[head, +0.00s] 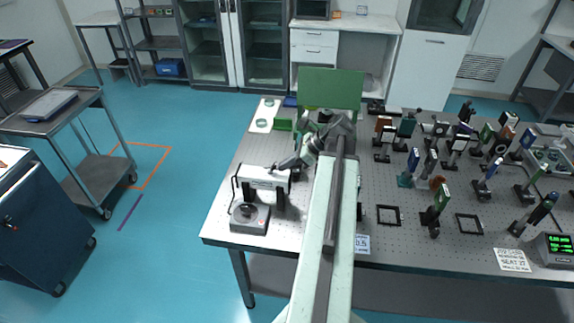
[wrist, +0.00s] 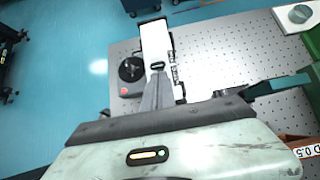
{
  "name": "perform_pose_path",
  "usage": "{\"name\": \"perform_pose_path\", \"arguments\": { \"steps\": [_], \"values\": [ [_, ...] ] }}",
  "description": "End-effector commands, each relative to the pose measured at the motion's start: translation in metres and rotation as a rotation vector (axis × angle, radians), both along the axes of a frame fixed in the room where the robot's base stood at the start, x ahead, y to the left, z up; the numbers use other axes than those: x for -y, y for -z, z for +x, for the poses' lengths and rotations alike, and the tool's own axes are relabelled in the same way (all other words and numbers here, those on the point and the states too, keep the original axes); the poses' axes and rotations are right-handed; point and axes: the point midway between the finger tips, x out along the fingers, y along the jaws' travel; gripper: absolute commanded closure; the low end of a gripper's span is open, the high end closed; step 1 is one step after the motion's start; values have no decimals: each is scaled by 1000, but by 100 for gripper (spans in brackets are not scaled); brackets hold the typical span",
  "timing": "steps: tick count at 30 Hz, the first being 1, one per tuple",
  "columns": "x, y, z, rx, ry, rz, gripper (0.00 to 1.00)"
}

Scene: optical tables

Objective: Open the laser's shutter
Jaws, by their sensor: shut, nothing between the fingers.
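The laser (head: 262,180) is a white box on dark posts at the table's left front. In the wrist view the white laser body (wrist: 155,42) runs up the picture, with a small dark slotted part (wrist: 157,66) on its top. I cannot tell whether this is the shutter, or whether it is open. My gripper (head: 274,168) reaches in from the right at the laser's top. In the wrist view my gripper (wrist: 158,76) is shut and empty, its tips just below the dark part. I cannot tell whether they touch it.
A grey control box with a round dial (head: 248,217) stands in front of the laser, joined by a black cable. A green panel (head: 330,88) stands at the back. Many mounted optics crowd the table's right side. Bare perforated table (head: 222,208) shows at the left corner.

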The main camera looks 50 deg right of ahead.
Motion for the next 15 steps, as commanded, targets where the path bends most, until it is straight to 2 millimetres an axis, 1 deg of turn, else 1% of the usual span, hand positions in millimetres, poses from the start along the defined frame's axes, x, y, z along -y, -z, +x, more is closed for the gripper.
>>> {"name": "perform_pose_path", "arguments": {
  "steps": [8,15],
  "values": [
    [-1,-5,2,-31,-1,-18,100],
    [-2,-5,3,-63,-1,-37,100]
  ]
}}
